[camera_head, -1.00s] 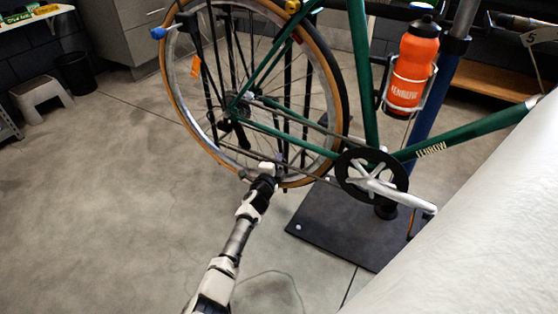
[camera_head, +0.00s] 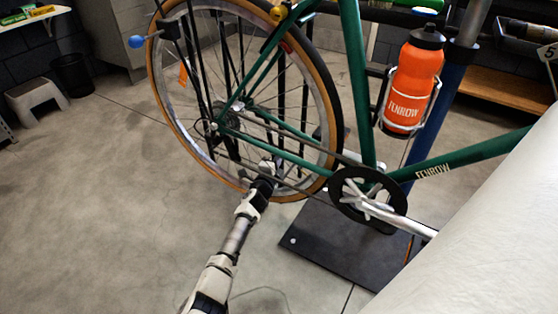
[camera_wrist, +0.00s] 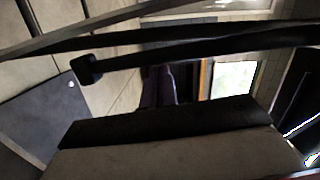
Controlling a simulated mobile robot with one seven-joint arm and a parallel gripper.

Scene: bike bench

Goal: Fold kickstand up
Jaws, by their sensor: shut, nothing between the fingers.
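The green bike (camera_head: 275,140) is held off the floor, its rear wheel (camera_head: 325,85) at the left and its crank (camera_head: 368,195) at the right. My gripper (camera_head: 266,166) is shut and empty, in front of the lower part of the rear wheel, just below the chainstay. In the wrist view, a long black bar with a blocky black foot (camera_wrist: 88,70) crosses the upper part; it looks like the kickstand, lying clear of the grey block at the bottom. I cannot clearly pick out the kickstand in the head view.
The dark base plate (camera_head: 325,245) of the repair stand lies on the floor below the crank. A pale surface (camera_head: 490,240) fills the lower right. An orange bottle (camera_head: 412,88) sits on the frame.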

